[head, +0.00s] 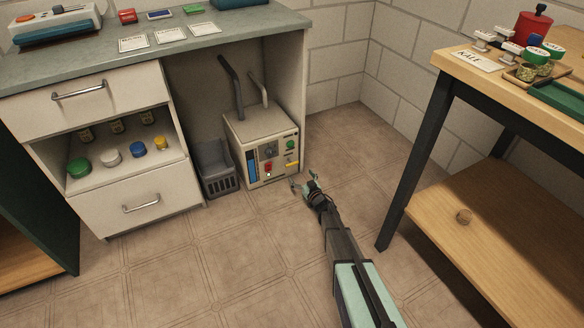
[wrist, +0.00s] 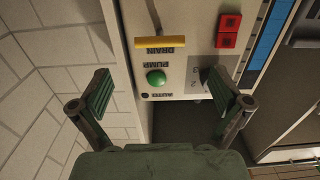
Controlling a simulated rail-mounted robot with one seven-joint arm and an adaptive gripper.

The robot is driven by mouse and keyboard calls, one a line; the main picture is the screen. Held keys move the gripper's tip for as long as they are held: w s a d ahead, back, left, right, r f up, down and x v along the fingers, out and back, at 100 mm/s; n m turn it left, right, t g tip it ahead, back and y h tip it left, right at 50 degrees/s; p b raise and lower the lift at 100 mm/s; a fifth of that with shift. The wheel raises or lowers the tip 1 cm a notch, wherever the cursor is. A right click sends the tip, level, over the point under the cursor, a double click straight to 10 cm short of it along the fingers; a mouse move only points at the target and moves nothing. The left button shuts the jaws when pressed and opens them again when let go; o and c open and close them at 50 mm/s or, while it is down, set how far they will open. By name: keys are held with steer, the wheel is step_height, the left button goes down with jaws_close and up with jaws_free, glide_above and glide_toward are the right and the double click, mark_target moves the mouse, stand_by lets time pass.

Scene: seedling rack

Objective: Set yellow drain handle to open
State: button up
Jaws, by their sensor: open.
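The yellow drain handle (wrist: 160,41) is a short bar lying crosswise in the wrist view, beside the DRAIN label on the front panel of a cream machine (head: 250,136). It also shows small in the head view (head: 292,163), on the panel's right side. I cannot read its open or closed marks. My gripper (wrist: 157,92) is open and empty, in front of the panel. In the wrist view its fingers lie left and right below the handle, apart from it. In the head view my gripper (head: 304,184) is low beside the machine's lower right corner.
A green PUMP button (wrist: 157,78), a dark dial knob (wrist: 216,78) and a red switch (wrist: 228,31) are near the handle. A grey basket (head: 217,170) stands left of the machine. A wooden table (head: 500,85) is at right. The floor ahead is clear.

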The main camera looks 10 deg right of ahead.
mark_target(292, 164)
steer(key=shift+b+x, duration=1.3)
steer(key=shift+x, duration=3.2)
